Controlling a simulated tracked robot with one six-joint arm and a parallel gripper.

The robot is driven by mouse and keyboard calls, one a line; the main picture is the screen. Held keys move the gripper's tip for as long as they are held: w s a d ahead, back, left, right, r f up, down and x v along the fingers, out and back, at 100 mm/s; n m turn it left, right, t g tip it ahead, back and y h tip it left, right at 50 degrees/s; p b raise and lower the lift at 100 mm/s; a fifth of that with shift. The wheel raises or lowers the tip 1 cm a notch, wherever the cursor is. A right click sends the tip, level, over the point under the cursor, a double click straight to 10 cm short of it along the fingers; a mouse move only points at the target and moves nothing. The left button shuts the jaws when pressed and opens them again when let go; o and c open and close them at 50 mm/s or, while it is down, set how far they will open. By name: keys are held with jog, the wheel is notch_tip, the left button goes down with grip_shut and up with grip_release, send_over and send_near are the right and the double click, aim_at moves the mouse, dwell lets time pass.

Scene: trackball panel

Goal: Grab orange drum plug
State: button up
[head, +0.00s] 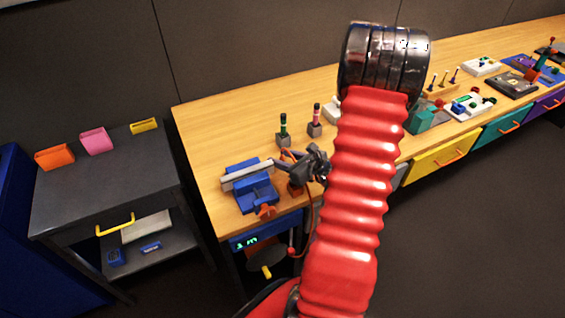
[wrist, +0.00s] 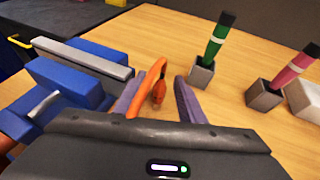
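The orange cord (wrist: 140,97) loops beside the left finger and runs down behind the dark gripper body. My gripper (wrist: 158,82) is open, with a clear gap on the plug's right side. I cannot tell whether the left finger touches the cord. In the head view my gripper (head: 287,163) is over the near left part of the bench, just right of the blue vise. Orange parts show around it, but the plug is partly hidden there.
A blue vise (head: 256,194) holding a grey bar stands close left of my gripper. Green (head: 283,129) and pink (head: 315,120) markers stand in grey blocks behind it. A dark cart (head: 95,190) is at the left. The bench top (head: 222,130) behind the vise is clear.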

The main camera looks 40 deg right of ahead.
grip_shut()
dwell(0.3)
jog(key=shift+r, duration=0.15)
jog(key=shift+r, duration=4.85)
